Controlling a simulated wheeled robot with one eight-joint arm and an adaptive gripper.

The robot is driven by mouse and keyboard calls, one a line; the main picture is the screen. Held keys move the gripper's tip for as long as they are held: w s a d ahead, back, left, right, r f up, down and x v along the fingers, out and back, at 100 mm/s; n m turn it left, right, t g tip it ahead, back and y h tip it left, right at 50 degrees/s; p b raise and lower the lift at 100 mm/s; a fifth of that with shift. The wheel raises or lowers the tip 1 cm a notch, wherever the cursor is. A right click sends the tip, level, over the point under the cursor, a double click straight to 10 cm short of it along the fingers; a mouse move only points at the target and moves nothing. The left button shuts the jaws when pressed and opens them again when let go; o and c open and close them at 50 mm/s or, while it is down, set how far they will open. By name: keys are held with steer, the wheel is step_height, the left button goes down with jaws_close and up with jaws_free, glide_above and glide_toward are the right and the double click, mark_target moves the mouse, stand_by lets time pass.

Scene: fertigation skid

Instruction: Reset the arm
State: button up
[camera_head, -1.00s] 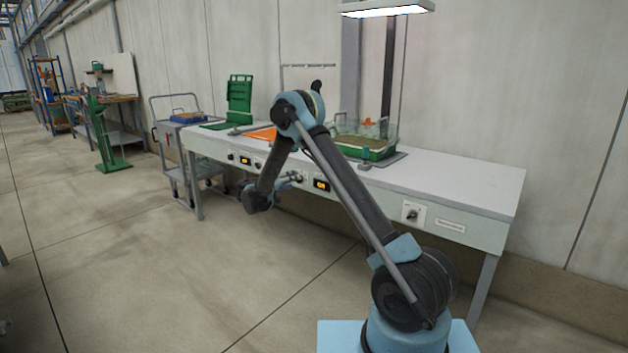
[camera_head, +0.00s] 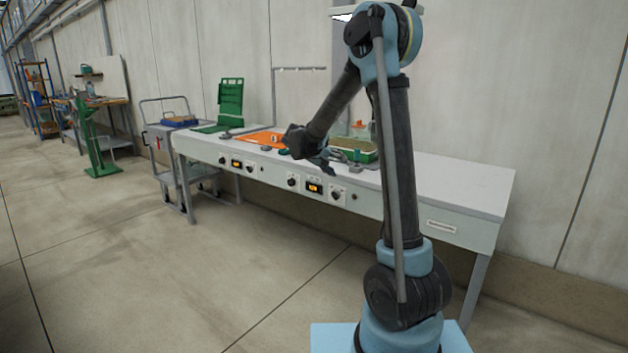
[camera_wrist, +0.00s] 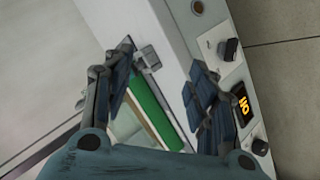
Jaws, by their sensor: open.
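My gripper (camera_head: 326,164) is at the front edge of the white bench (camera_head: 455,185), at the end of my raised, bent blue and dark-grey arm. In the wrist view my gripper (camera_wrist: 160,78) has its fingers wide apart with nothing held between them. The bench edge and a green-edged tray (camera_wrist: 152,108) show beyond the fingers. In the head view the clear-sided green tray (camera_head: 362,150) stands on the bench behind the gripper, partly hidden by my arm.
The bench front carries knobs and lit displays (camera_head: 314,188). An orange mat (camera_head: 257,138) and a green upright holder (camera_head: 230,100) are on the bench. A grey cart (camera_head: 160,140) stands at its left end. A lamp hangs above, partly hidden by my arm. The floor in front is clear.

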steer(key=s+d+g+y, duration=0.2)
steer(key=s+d, duration=0.4)
steer(key=s, duration=0.6)
steer(key=s+d+g+y, duration=0.15)
steer(key=s+d, duration=0.45)
steer(key=s, duration=0.7)
steer(key=s+f+y, duration=0.1)
steer(key=s+f, duration=0.2)
steer(key=s, duration=0.4)
steer(key=s+a+f+y, duration=0.1)
steer(key=s+f+y, duration=0.1)
steer(key=s+f, duration=0.2)
steer(key=s+a+f+g+y, duration=0.1)
steer(key=s+f+y, duration=0.1)
steer(key=s, duration=0.8)
steer(key=shift+s+f+m, duration=0.3)
steer(key=shift+f, duration=0.55)
steer(key=shift+w+f, duration=0.2)
steer(key=shift+w, duration=0.25)
steer(key=shift+c, duration=0.4)
